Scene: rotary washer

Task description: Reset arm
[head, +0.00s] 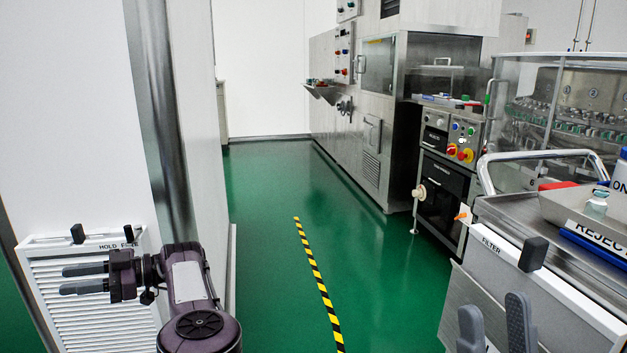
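My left gripper (85,278) shows at the lower left. Its two grey fingers point left and stand apart, with nothing between them. It is in front of a white louvred panel (90,310) with a partly covered label. My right gripper (495,318) shows at the bottom right. Its two grey fingers point up and stand apart, with nothing between them. It is in front of the white side of a cart marked FILTER (570,300). The rest of the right arm is out of the picture.
Green floor (270,220) with a yellow-black stripe (318,280) lies open in the middle. A white wall and steel post (160,120) stand at left. Steel machines (380,130) line the right. A REJECT tray (600,235) with a vial (597,205) is on the cart.

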